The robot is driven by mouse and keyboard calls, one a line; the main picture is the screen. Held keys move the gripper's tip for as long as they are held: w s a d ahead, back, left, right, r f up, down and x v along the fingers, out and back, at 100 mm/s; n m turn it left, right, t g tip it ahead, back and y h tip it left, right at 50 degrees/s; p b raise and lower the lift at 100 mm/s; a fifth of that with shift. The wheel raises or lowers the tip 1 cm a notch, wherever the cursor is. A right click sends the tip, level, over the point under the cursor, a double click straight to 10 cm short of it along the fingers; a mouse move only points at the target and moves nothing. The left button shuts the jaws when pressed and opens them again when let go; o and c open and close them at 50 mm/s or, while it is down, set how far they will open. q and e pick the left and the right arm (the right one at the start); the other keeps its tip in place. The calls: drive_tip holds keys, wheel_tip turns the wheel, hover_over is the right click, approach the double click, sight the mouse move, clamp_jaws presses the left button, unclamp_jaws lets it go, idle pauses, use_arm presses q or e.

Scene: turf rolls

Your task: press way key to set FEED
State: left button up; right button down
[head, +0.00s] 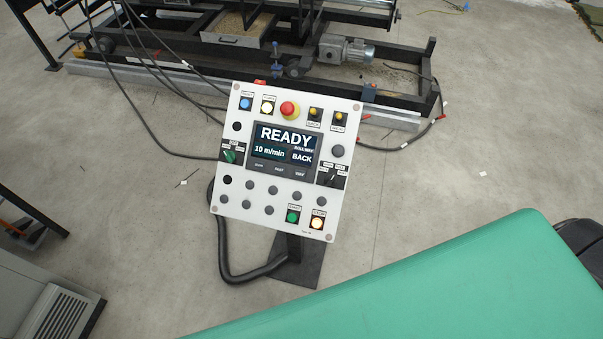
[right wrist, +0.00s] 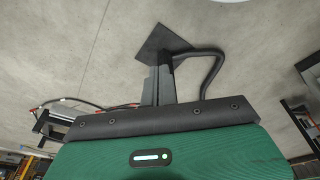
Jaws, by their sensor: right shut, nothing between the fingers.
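The control panel (head: 243,212) is a white tilted box on a dark post, in the middle of the head view. Its display (head: 286,137) reads READY, 10 m/min and BACK. A row of small dark keys lies along the lower edge of the display; the rightmost is the way key (head: 300,173), its label small. Nothing covers the keys in the head view. Neither gripper shows in the head view.
The panel also carries a red emergency button (head: 290,110), a green button (head: 292,216) and lit buttons. A black machine frame (head: 240,65) with a motor (head: 345,50) stands behind. Cables lie on the floor. My green body fills the lower right.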

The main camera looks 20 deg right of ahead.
sight(300, 174)
drive_tip(key=w+a+r+t+p, duration=0.15)
drive_tip(key=w+r, duration=0.25)
drive_tip(key=r, duration=0.5)
drive_tip(key=w+a+r+t+y, duration=0.15)
drive_tip(key=w+r, duration=0.25)
drive_tip(key=r, duration=0.6)
drive_tip(key=w+r+t+p, duration=0.1)
drive_tip(key=w+r+t, duration=0.1)
drive_tip(key=w+r, duration=0.5)
drive_tip(key=w+a+r+t, duration=0.2)
drive_tip(key=w+r+t, duration=0.1)
drive_tip(key=w, duration=0.2)
drive_tip(key=w+a+r+m+t, duration=0.1)
drive_tip(key=w+a+r+t, duration=0.2)
drive_tip(key=w, duration=0.3)
drive_tip(key=shift+w+t+y+p, duration=0.2)
drive_tip(key=shift+t+y+p, duration=0.1)
drive_tip(key=shift+y, duration=0.05)
drive_tip(key=shift+d, duration=0.1)
drive_tip(key=shift+w+d+f+b, duration=0.5)
drive_tip(key=shift+w+f+b, duration=0.25)
drive_tip(key=shift+f+b, duration=0.4)
drive_tip(key=shift+w+d+f+b, duration=0.55)
drive_tip(key=shift+w+f+b, duration=0.2)
drive_tip(key=shift+f+b, duration=0.4)
drive_tip(key=shift+w+d+f+b, duration=0.5)
drive_tip(key=shift+w+f+b, duration=0.25)
drive_tip(key=shift+f+b, duration=0.4)
drive_tip(key=shift+w, duration=0.1)
